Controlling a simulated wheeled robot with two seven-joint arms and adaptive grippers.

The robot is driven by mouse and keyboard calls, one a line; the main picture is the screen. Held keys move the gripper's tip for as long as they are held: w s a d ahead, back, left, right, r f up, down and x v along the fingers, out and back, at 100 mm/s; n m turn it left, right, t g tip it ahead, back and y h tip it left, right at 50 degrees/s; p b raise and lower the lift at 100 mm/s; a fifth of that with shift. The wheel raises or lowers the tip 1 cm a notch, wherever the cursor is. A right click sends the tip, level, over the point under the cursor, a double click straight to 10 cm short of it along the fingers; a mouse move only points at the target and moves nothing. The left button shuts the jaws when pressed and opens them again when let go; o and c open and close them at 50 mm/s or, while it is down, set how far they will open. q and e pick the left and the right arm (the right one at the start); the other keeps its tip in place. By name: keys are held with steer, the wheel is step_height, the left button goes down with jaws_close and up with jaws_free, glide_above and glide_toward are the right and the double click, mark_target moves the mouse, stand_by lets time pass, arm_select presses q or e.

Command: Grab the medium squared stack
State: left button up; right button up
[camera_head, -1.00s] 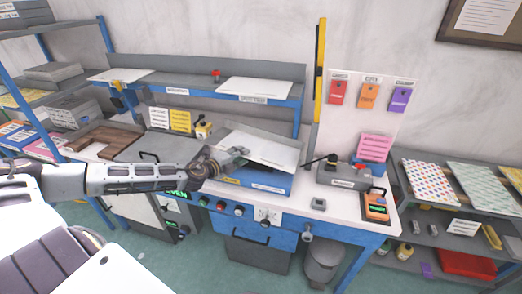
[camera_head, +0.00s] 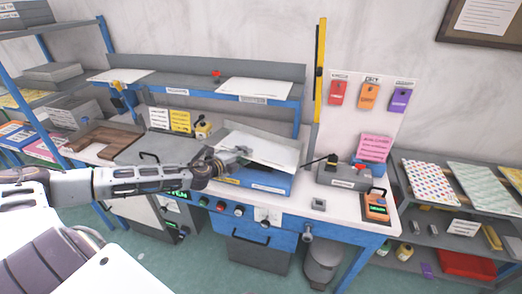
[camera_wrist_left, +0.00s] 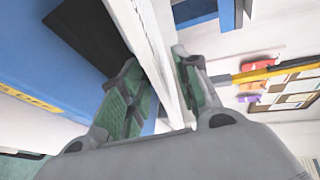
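A white squared stack of sheets (camera_head: 270,147) sits tilted at the blue tray (camera_head: 262,185) on the workbench, its front left edge at my left gripper (camera_head: 240,154). In the left wrist view the stack's edge (camera_wrist_left: 142,28) runs between the two green-padded fingers of the left gripper (camera_wrist_left: 160,78), one on each side and close against it. The left gripper looks shut on this stack. Two other white stacks lie on the upper shelf, a left one (camera_head: 122,76) and a larger right one (camera_head: 256,88). My right gripper is not in view.
A grey box with a black lever (camera_head: 343,178) and an orange device (camera_head: 376,206) stand right of the tray. The raised shelf (camera_head: 190,92) runs behind it. A yellow upright (camera_head: 320,60) rises at the back. Side shelves stand left and right.

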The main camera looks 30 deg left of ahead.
mark_target(261, 149)
arm_select(q)
steer(key=shift+w, duration=0.25)
steer(key=shift+d+p+x, duration=0.15)
steer(key=shift+p+x, duration=0.2)
steer(key=shift+x, duration=0.3)
steer(key=shift+d+p+x, duration=0.15)
steer(key=shift+p+x, duration=0.2)
steer(key=shift+x, duration=1.3)
steer(key=shift+f, duration=0.1)
steer(key=shift+c, duration=0.2)
jaws_close()
